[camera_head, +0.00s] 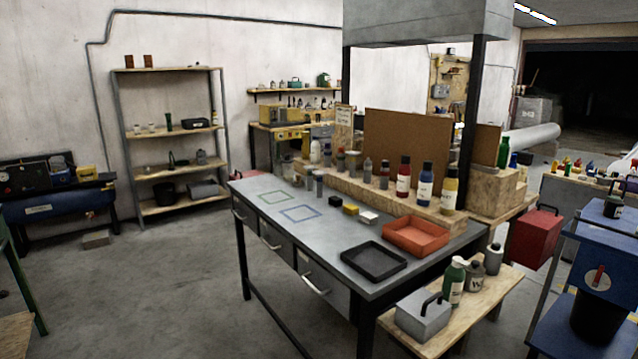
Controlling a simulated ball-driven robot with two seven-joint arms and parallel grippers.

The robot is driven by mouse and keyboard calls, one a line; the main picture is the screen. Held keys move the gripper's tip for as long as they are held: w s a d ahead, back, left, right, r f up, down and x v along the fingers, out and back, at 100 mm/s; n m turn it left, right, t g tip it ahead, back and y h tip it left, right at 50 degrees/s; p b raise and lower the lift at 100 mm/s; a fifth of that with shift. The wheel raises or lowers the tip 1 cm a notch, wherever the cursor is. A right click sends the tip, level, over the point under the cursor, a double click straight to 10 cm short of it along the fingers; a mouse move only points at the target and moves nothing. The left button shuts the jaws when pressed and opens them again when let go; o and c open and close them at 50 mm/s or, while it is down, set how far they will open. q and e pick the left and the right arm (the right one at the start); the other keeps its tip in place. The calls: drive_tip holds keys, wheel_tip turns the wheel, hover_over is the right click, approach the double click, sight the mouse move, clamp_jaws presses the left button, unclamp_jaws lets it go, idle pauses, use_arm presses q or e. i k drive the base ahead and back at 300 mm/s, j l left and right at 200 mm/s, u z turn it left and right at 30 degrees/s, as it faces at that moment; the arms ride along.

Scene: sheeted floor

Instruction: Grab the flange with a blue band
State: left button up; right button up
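I cannot make out a flange with a blue band for certain at this distance. Small grey cylindrical parts (319,184) stand on the grey workbench (330,232), towards its back edge. More small cylinders (367,171) stand on the wooden riser along the back of the bench; any bands on them are too small to tell. Neither of my grippers is in view.
The bench top holds a black tray (374,262), an orange tray (416,236), small yellow and black blocks (350,208), and green and blue outlined squares. Bottles (425,186) stand on the riser. A low wooden bench (452,312) stands at right.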

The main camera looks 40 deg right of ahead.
sight(319, 177)
drive_tip(key=i+z, duration=0.1)
drive_tip(key=i, duration=0.95)
drive_tip(key=i+j, duration=0.15)
drive_tip(key=i, duration=0.95)
drive_tip(key=i+z, duration=0.7)
drive_tip(key=i+j+z, duration=0.1)
drive_tip(key=z, duration=0.25)
drive_tip(key=i+j, duration=0.05)
